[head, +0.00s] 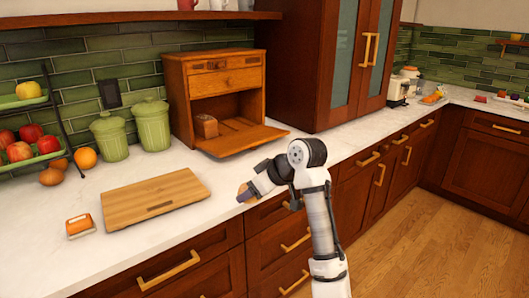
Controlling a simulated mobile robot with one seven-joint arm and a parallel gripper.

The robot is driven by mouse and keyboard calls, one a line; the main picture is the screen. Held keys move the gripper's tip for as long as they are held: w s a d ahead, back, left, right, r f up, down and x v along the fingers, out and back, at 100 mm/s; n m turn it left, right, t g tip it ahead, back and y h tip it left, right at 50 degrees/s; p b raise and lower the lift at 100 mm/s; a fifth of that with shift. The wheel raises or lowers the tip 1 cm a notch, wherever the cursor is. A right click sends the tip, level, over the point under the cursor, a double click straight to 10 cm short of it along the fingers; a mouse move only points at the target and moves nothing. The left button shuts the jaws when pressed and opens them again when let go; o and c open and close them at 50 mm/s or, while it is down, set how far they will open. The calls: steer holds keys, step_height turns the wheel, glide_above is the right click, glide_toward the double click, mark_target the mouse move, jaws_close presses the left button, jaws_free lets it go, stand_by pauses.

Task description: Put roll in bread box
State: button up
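The wooden bread box (176,90) stands on the white counter against the green tiled wall. Its front flap (240,138) is folded down, so the lower compartment is open. A small brown block-like item (207,126) sits inside at the left. My gripper (246,193) is over the counter's front edge, in front of and below the flap, apart from the box. A small brownish patch shows at its tip; I cannot tell whether this is the roll or whether the fingers are shut on it. No roll is clearly seen elsewhere.
A wooden cutting board (152,198) and an orange-and-white packet (80,225) lie at the left. Two green canisters (152,124), a fruit stand (40,158) and an orange (85,158) are behind. A tall cabinet (308,65) stands right of the box.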

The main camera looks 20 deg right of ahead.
steer(key=s+a+f+m+h, duration=0.1)
steer(key=a+f, duration=0.5)
steer(key=f, duration=1.2)
steer(key=s+a+f+m+t+h, duration=0.1)
steer(key=a+f, duration=0.6)
steer(key=f, duration=1.2)
steer(key=s+a+f+m+h, duration=0.3)
steer(key=a+f, duration=0.3)
steer(key=f, duration=1.2)
steer(key=shift+s+a+f+m+t, duration=0.2)
steer(key=shift+s+m+t, duration=0.2)
steer(key=shift+s+m, duration=0.45)
steer(key=shift+w, duration=0.15)
